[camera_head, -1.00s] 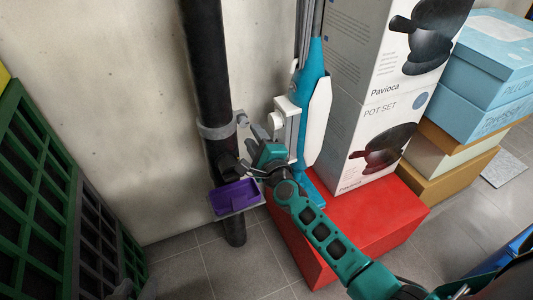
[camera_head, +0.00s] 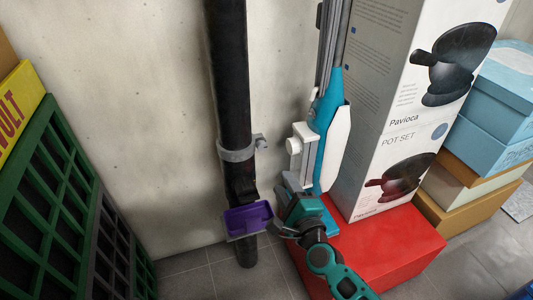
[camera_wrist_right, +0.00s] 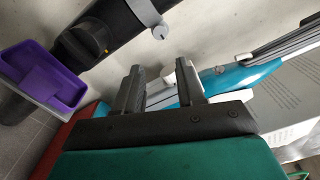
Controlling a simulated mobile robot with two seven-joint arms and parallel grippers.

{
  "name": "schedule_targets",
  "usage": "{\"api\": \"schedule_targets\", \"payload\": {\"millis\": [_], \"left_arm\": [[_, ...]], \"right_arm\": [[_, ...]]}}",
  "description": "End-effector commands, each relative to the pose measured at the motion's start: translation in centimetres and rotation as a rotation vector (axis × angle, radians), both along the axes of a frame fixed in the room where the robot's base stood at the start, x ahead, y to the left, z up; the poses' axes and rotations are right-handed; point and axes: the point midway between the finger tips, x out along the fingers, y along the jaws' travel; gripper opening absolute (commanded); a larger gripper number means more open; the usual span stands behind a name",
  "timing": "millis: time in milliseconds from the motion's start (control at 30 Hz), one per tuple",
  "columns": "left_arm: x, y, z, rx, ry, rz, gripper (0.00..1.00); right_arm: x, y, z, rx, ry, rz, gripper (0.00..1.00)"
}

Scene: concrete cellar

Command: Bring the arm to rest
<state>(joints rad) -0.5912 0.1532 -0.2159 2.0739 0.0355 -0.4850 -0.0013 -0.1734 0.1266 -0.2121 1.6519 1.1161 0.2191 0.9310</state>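My right arm comes in from the lower right in the head view. Its teal and dark right gripper (camera_head: 283,212) is in front of the vertical black pipe and the blue upright vacuum cleaner (camera_head: 327,115). In the right wrist view the two dark fingers of the gripper (camera_wrist_right: 160,72) stand apart with nothing between them; the vacuum cleaner (camera_wrist_right: 245,78) lies behind them. A purple tray (camera_head: 248,218) is on the pipe's low bracket, just left of the gripper; it also shows in the wrist view (camera_wrist_right: 42,82). My left gripper is not in view.
The black pipe (camera_head: 231,100) runs down the concrete wall. A red box (camera_head: 390,250) carries tall white pot-set boxes (camera_head: 375,120) at the right. Blue boxes (camera_head: 490,120) are stacked beyond. Green crates (camera_head: 45,190) stand at the left. Grey tiled floor shows below.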

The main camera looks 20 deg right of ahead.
Motion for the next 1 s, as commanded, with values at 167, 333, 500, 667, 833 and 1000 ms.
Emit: {"api": "schedule_targets", "payload": {"millis": [167, 333, 500, 667, 833, 1000], "left_arm": [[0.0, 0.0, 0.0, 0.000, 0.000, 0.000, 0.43], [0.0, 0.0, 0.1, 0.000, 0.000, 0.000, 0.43], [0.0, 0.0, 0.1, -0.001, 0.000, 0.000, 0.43], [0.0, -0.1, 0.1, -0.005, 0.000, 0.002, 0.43], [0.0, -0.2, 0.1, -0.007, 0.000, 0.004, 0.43], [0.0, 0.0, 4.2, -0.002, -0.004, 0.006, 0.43]], "right_arm": [[-0.2, 0.2, 0.0, -0.027, 0.002, 0.012, 0.39], [-2.4, 2.3, -0.6, -0.299, 0.018, 0.119, 0.39], [-6.5, 5.0, -2.1, -0.793, 0.038, 0.306, 0.39], [-10.7, 6.0, -4.0, -1.275, 0.058, 0.484, 0.39], [-15.1, 5.0, -5.8, -1.773, 0.090, 0.677, 0.39], [-16.3, 3.8, -2.6, -1.928, 0.115, 0.728, 0.39]]}}
